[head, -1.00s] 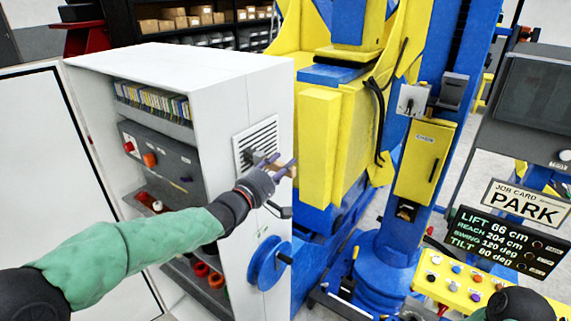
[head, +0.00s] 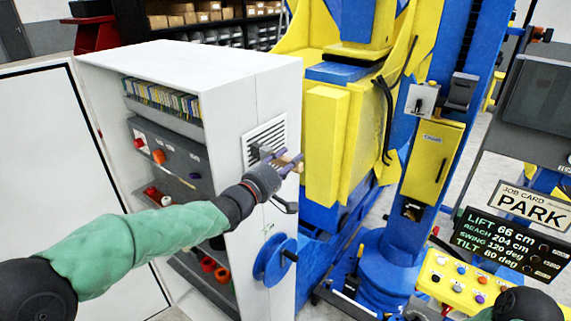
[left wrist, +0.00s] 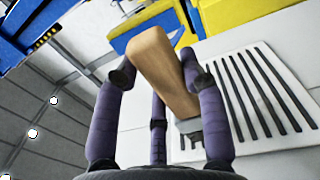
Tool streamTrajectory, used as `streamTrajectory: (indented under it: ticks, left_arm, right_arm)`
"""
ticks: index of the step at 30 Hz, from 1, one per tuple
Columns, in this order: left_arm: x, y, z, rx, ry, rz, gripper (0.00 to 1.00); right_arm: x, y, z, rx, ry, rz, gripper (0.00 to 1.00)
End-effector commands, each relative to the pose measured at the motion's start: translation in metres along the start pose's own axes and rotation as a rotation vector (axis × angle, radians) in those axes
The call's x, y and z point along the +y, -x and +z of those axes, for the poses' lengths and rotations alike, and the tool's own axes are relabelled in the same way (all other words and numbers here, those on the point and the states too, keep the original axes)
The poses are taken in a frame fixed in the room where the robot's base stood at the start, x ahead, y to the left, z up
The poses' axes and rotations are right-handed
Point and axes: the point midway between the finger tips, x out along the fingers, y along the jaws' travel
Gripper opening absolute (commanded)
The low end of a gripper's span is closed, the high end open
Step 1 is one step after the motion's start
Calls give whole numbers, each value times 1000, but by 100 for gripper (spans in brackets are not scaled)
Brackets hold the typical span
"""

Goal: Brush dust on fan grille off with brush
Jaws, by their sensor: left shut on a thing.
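The fan grille (head: 266,138) is a white slotted panel on the side wall of the white cabinet; its dark slots also show in the left wrist view (left wrist: 262,95). My left gripper (head: 290,163) is in front of the grille's lower right part. Its purple fingers are shut on the wooden handle of the brush (left wrist: 160,72). The grey end of the brush lies near the grille's edge in the left wrist view; I cannot tell whether its bristles touch. No dust can be made out on the visible slots. My right gripper is not in view.
The open white cabinet (head: 190,62) holds switches and red parts. A blue reel (head: 272,262) sticks out below the grille. The yellow and blue positioner (head: 325,140) stands close at the right. A yellow button panel (head: 465,285) is at the lower right.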

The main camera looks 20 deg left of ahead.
Motion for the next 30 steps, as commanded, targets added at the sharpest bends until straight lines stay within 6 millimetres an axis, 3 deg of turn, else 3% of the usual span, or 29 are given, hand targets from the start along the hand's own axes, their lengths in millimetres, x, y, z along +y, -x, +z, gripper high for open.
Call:
streamTrajectory:
  ticks: [30]
  left_arm:
    - [-3, -63, 0, 1, 0, 1, 9]
  right_arm:
    - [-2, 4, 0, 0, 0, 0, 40]
